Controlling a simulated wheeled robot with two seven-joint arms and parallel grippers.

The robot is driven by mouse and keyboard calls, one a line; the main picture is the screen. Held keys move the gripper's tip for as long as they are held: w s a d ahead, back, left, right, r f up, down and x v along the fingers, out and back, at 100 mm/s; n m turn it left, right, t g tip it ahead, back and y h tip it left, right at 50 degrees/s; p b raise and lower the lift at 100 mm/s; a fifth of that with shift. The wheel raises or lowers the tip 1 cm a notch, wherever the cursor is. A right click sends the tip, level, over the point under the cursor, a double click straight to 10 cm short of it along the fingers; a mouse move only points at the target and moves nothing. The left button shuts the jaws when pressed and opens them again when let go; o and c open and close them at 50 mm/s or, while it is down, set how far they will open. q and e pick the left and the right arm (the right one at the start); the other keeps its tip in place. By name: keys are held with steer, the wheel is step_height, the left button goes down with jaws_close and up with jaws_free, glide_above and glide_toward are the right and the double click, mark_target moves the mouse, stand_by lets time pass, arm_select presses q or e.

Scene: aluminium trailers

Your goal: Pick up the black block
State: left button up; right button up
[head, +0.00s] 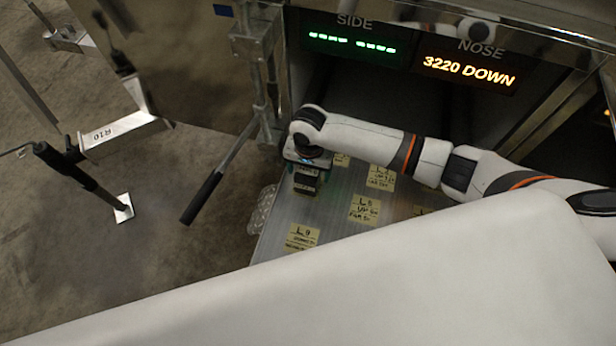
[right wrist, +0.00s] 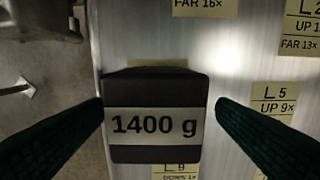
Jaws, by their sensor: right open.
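The black block (right wrist: 156,90) has a pale label reading "1400 g" and sits on the metal surface. In the head view the black block (head: 305,184) shows just below my right gripper (head: 306,170), near the left edge of the surface. In the right wrist view my right gripper (right wrist: 160,106) is open, with one dark finger on each side of the block. The left finger appears close to the block's side; a small gap shows at the right finger. I cannot tell whether either touches. My left gripper is not in view.
The metal surface (head: 335,225) carries several yellow notes, one marked L 5 (right wrist: 275,98). A lever with a black handle (head: 202,198) stands to the left. A display reading "3220 DOWN" (head: 468,68) is behind. A white panel (head: 420,285) covers the near side.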

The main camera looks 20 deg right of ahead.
step_height(320, 180, down, 4)
steer(key=shift+a+r+b, duration=0.1)
steer(key=shift+b, duration=0.2)
jaws_close()
steer(key=shift+w+r, duration=0.1)
steer(key=shift+w, duration=0.1)
